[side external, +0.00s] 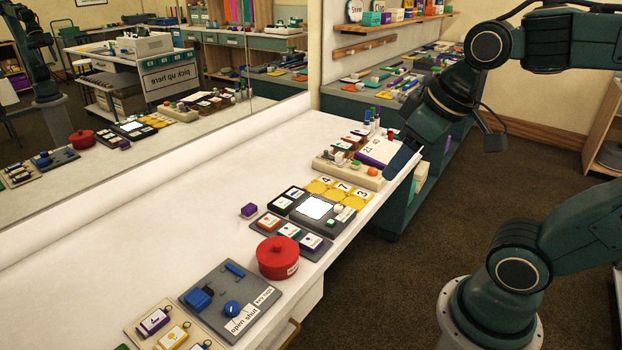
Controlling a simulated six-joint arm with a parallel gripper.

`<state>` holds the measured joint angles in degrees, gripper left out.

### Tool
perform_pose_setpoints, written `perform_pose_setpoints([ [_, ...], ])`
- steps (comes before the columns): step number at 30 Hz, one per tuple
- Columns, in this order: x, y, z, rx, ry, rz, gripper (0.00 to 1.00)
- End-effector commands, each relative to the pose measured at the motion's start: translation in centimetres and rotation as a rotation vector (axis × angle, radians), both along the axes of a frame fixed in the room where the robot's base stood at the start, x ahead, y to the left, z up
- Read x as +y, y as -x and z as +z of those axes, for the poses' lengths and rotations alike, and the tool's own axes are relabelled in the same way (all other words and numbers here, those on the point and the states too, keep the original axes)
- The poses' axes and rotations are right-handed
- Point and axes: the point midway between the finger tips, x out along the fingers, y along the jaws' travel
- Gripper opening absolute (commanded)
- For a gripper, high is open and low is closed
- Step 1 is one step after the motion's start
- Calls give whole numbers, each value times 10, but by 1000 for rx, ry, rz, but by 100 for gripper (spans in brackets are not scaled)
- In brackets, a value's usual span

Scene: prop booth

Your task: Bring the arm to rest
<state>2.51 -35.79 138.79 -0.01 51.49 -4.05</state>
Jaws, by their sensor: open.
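My arm reaches in from the right, with its end tilted down toward the far right edge of the white counter (185,215). My gripper (398,163) is open and shows mostly edge-on as a dark blue shape. It is in front of a tilted white card (378,146) and near a beige block board (345,173). Nothing shows held in it. I cannot tell its exact height above the counter or whether it touches anything.
A red lidded pot (278,258), a grey board with blue parts (231,300), yellow number cards (341,189) and a grey tray (290,237) line the counter's front. A mirror (150,90) runs behind. The counter's back strip is clear.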

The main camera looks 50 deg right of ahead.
Motion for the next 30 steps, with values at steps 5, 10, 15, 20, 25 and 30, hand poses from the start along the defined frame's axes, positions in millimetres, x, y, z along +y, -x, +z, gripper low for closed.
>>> perform_pose_setpoints([
  [5,7,21,-5,-36,-21,-12,45],
  [10,9,28,-7,-47,-31,-19,45],
  [15,9,28,-8,-47,-31,-20,45],
  [20,9,28,-7,-47,-31,-20,45],
  [25,9,28,-7,-47,-31,-20,45],
  [30,9,28,-7,-47,-31,-20,45],
])
